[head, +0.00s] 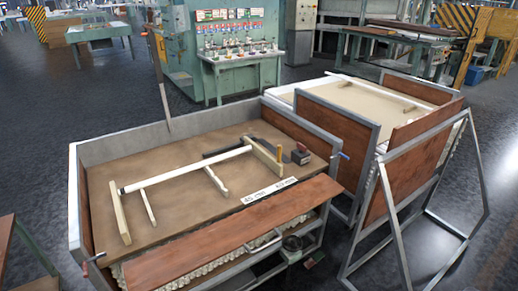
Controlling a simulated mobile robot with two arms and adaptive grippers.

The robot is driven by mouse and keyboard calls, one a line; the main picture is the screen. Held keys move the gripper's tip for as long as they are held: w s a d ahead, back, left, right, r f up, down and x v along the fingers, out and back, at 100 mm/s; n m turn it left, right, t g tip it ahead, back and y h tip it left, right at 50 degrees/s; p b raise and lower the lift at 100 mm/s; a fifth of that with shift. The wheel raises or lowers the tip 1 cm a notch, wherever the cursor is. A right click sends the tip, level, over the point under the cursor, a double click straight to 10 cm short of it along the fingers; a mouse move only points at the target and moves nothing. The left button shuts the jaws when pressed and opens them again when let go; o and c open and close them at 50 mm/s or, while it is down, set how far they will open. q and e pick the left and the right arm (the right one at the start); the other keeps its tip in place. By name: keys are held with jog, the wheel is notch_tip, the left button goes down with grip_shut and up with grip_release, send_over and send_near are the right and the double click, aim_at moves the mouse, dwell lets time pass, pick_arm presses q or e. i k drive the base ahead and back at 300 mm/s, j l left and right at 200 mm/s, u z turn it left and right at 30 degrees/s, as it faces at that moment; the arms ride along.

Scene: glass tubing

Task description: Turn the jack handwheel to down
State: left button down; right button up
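A small dark round part (292,243), which looks like a handwheel, sits low at the front right of the near wooden-topped bench (180,221). It is small and partly in shadow, so I cannot tell its turned position. A grey metal bar handle (264,241) is beside it, just below the bench's brown front board (225,235). A crank with a red grip (95,259) is at the bench's front left corner. A blue handle (343,155) is at its right side. Neither of my grippers is in view.
A second bench (361,102) and a slanted metal frame (401,245) stand at the right. A green control cabinet (243,71) is behind. Dark floor (45,160) is open at left.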

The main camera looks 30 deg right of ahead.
aim_at(292, 244)
jog(key=z, duration=1.3)
